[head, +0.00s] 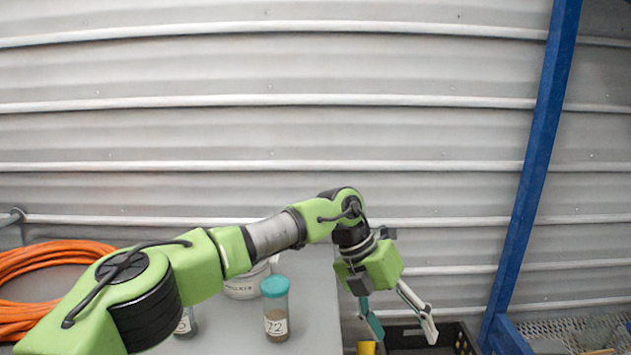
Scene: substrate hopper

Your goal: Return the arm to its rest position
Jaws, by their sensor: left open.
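My left arm, green and grey, reaches in from the lower left across the head view. My left gripper (402,338) hangs at its end, pointing down, with its fingers spread apart and nothing between them. It is to the right of the grey table (318,310), above a dark crate (466,341) whose lower part is cut off by the picture's edge. My right gripper does not show.
A jar with a teal lid (276,309), labelled 22, stands on the table. A white tub (240,289) and another jar (187,325) are partly hidden behind my arm. An orange coiled hose (30,262) lies at left. A blue post (535,170) slants at right.

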